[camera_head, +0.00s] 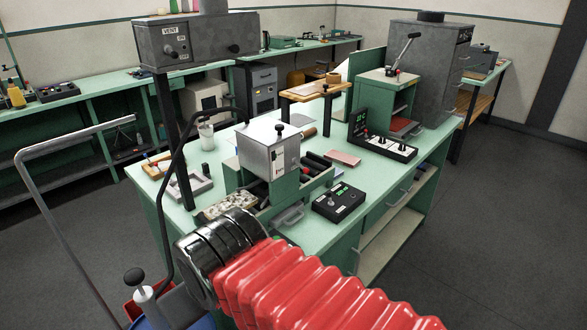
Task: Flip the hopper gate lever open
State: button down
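No part is clearly marked as the hopper gate lever. A silver lever with a dark tip (405,50) slants up to the right above a small green press stand (390,77) at the back right of the bench. A silver-grey box with a black top knob (268,150) stands on a green frame mid-bench; I cannot tell whether it is the hopper. My arm, a red ribbed sleeve with a black ringed cuff, reaches in from the bottom, with the cuff at the bench's near left. My gripper's fingers do not show.
The green bench (335,205) holds a black control box (338,201), a switch panel (390,147) and a white cup (206,135). A grey VENT box (200,40) stands on posts at left. A thin dark bent rod rises beside the cuff. Floor at right is clear.

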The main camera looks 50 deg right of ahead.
aim_at(306, 171)
jog(key=u, duration=0.2)
jog(key=k, duration=1.7)
jog(key=z, duration=0.5)
jog(key=i, duration=1.35)
